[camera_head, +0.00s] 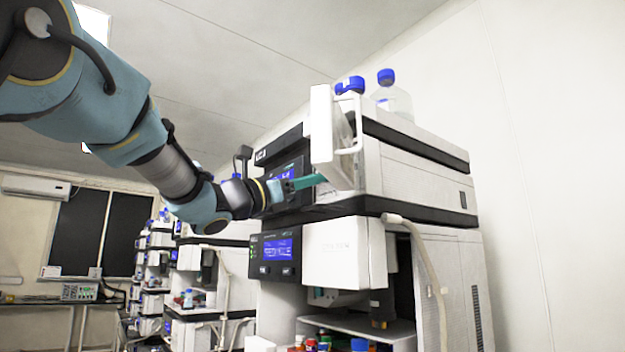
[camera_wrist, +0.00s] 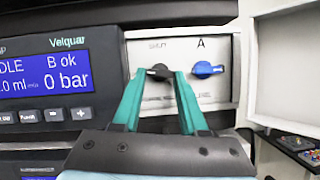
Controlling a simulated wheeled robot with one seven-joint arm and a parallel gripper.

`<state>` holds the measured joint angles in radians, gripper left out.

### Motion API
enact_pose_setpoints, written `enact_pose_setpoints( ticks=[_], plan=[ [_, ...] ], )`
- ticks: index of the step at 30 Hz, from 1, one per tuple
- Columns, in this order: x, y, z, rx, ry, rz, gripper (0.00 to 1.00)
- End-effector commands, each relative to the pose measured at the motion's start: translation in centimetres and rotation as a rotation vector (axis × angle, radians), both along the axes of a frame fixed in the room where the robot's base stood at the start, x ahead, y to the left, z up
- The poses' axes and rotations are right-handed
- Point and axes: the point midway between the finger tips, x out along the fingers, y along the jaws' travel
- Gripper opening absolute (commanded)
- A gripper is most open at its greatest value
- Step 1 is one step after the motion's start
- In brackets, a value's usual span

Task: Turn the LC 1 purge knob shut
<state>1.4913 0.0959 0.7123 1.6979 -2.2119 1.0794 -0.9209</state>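In the wrist view a black knob (camera_wrist: 159,72) sits on a pale panel (camera_wrist: 160,50), its bar lying nearly level. My gripper (camera_wrist: 163,75) has a teal finger at each side of this knob. I cannot tell whether the fingertips touch it. A blue knob (camera_wrist: 207,69) under the letter A is just to the right, clear of the fingers. The label over the black knob is too blurred to read surely. In the head view my gripper (camera_head: 318,179) reaches the front of the upper unit, and the open door hides the knobs.
A white door (camera_head: 322,130) stands open close to my gripper; it also shows at the right of the wrist view (camera_wrist: 285,75). A display (camera_wrist: 45,78) reads 0 bar left of the knobs. Bottles with blue caps (camera_head: 392,97) stand on top. A lower unit (camera_head: 343,252) sits beneath.

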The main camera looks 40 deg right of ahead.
Motion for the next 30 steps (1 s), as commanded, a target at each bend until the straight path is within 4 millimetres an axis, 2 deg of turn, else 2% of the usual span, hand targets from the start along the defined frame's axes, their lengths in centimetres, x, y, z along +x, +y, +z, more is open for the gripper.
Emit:
enact_pose_setpoints(
  ticks=[2,10,22,30],
  plan=[
    [-0.02,0.01,-0.01,0.0,0.0,-0.001,0.31],
    [-0.03,0.01,-0.01,0.0,0.0,-0.001,0.01],
    [0.06,0.04,-0.24,-0.003,-0.03,0.0,0.0],
    [0.4,0.09,-0.58,-0.011,-0.18,0.003,0.0]
  ],
)
